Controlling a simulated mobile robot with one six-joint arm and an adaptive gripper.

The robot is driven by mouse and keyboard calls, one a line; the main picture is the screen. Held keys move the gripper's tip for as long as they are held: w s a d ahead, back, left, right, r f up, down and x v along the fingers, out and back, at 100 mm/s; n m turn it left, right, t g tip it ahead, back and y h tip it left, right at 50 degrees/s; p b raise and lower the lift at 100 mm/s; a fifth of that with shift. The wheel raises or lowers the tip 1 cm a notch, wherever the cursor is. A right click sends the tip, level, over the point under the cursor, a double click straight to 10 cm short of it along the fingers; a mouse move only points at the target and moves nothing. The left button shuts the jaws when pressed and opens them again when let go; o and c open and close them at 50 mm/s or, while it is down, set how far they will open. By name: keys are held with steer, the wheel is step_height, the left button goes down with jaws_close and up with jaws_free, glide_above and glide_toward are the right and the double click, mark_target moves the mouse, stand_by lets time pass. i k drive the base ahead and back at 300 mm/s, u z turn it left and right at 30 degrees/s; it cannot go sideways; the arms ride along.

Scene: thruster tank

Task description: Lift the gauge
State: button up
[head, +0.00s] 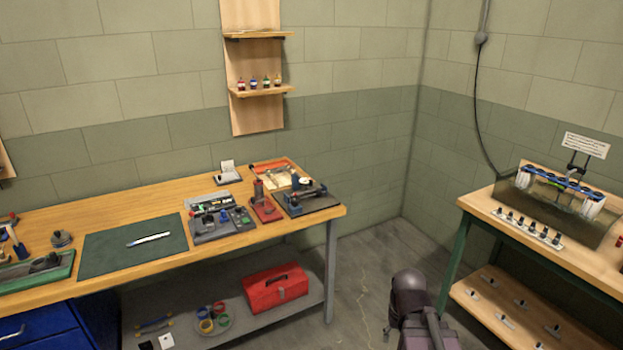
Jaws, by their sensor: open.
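I cannot pick out the gauge for certain at this size. Small instruments stand at the right end of the wooden workbench (110,205). Among them is a dark device on a black plate (322,203), with a small pale round part (305,181) near it that may be a dial. To its left is a red-based upright tool (265,208). A dark part of my own arm shows at the bottom, on the floor side right of the bench. My gripper's fingers are not visible.
A grey tray of parts (208,230) and a green mat with a caliper-like tool (150,238) lie on the bench. A red toolbox (276,290) sits on the lower shelf. A water tank (545,212) stands on the right table.

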mark_target(306, 182)
steer(key=i, duration=1.1)
steer(key=u, duration=0.6)
